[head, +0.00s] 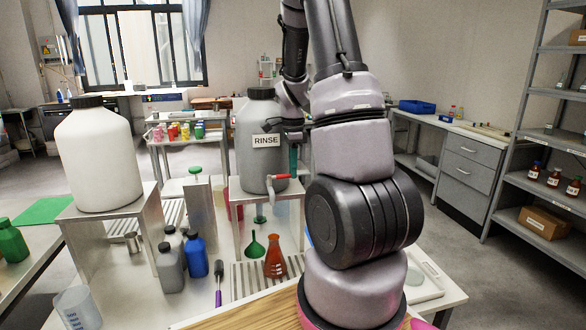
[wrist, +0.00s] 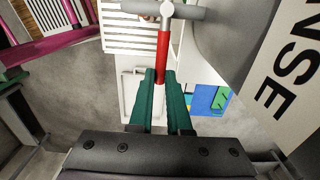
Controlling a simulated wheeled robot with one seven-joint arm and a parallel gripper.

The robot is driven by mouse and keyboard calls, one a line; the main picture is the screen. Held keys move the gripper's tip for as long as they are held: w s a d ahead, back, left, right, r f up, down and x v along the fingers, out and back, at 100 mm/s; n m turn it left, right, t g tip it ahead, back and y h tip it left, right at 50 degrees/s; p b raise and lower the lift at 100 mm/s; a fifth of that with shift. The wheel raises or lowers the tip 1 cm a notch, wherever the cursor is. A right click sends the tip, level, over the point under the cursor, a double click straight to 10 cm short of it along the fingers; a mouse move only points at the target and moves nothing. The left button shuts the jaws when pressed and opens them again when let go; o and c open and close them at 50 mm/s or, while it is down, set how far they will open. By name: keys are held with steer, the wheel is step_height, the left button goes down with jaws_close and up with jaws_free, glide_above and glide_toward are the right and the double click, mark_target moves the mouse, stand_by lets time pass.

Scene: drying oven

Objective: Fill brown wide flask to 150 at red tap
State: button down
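The brown wide flask (head: 275,260), an orange-brown conical vessel, stands upright on the slatted grate below the stand of the grey RINSE container. I cannot read its level or marks, and no stream shows. The red tap lever (head: 281,177) is at the container's lower front; it also shows in the wrist view (wrist: 163,50). My gripper (wrist: 159,80) has green fingers closed around the free end of the red lever. In the head view its teal finger (head: 293,160) points down near the lever, and my arm hides much of the gripper.
The grey RINSE container (head: 258,150) stands on a raised stand. A green funnel (head: 255,245) is left of the flask. A white tank (head: 100,155), a blue bottle (head: 196,256), a grey bottle (head: 169,268) and a clear beaker (head: 77,308) stand further left.

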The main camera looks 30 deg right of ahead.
steer(key=shift+s+a+m, duration=0.25)
steer(key=shift+s+m, duration=0.25)
steer(key=shift+m, duration=0.35)
steer(key=shift+s+a+m, duration=0.2)
steer(key=shift+s+m, duration=0.3)
steer(key=shift+m, duration=0.35)
stand_by(6.3)
